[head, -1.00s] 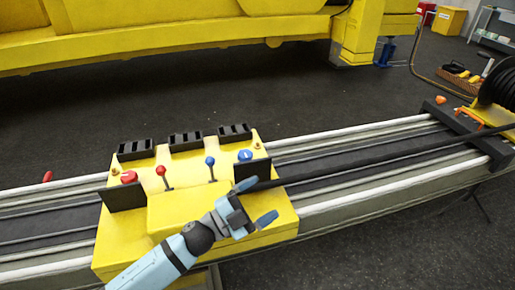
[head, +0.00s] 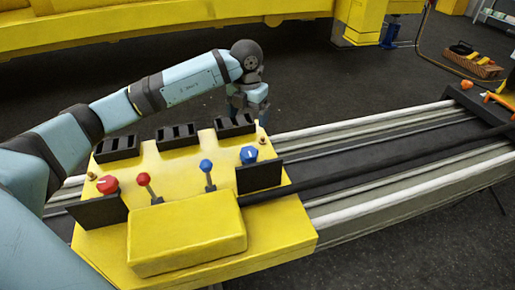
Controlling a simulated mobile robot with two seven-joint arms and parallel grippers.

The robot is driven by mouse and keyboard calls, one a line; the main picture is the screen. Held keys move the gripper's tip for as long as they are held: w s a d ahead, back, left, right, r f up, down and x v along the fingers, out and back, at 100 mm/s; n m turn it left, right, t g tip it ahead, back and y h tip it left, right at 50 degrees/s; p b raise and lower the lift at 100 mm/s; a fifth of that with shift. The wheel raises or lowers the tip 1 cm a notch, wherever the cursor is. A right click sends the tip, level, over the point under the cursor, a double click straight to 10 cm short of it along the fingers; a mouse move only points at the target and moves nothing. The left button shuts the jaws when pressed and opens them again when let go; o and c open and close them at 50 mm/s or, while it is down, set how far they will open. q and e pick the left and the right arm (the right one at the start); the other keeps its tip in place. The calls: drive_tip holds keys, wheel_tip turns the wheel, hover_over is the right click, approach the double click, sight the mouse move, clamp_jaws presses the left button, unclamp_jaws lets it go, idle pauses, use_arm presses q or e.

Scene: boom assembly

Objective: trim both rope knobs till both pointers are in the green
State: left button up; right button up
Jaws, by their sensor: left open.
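The red knob (head: 107,184) sits at the left of the yellow console (head: 285,212). The blue knob (head: 249,155) sits at its right. Three black gauge housings (head: 177,135) stand along the console's far edge; no pointer or green band can be made out in them. My left arm reaches in from the left across the far side. My left gripper (head: 252,108) hangs down by the far right corner, just above and behind the right gauge housing, apart from the blue knob. It is open and appears empty, its fingers partly hidden. My right gripper is not in view.
A red lever (head: 148,188) and a blue lever (head: 208,175) stand between the knobs. Black upright plates (head: 259,177) stand in front of each knob. White rails (head: 370,128) and a black rope run off to the right.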

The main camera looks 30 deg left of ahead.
sight(249, 151)
use_arm(q)
drive_tip(key=f, duration=0.4)
drive_tip(key=f+p, duration=0.1)
drive_tip(key=f, duration=0.3)
drive_tip(key=f+p, duration=0.1)
drive_tip(key=f, duration=0.3)
drive_tip(key=shift+s+d+f, duration=0.15)
drive_tip(key=shift+s+f, duration=0.05)
drive_tip(key=shift+s, duration=0.05)
drive_tip(key=shift+f, duration=0.45)
drive_tip(key=c, duration=0.9)
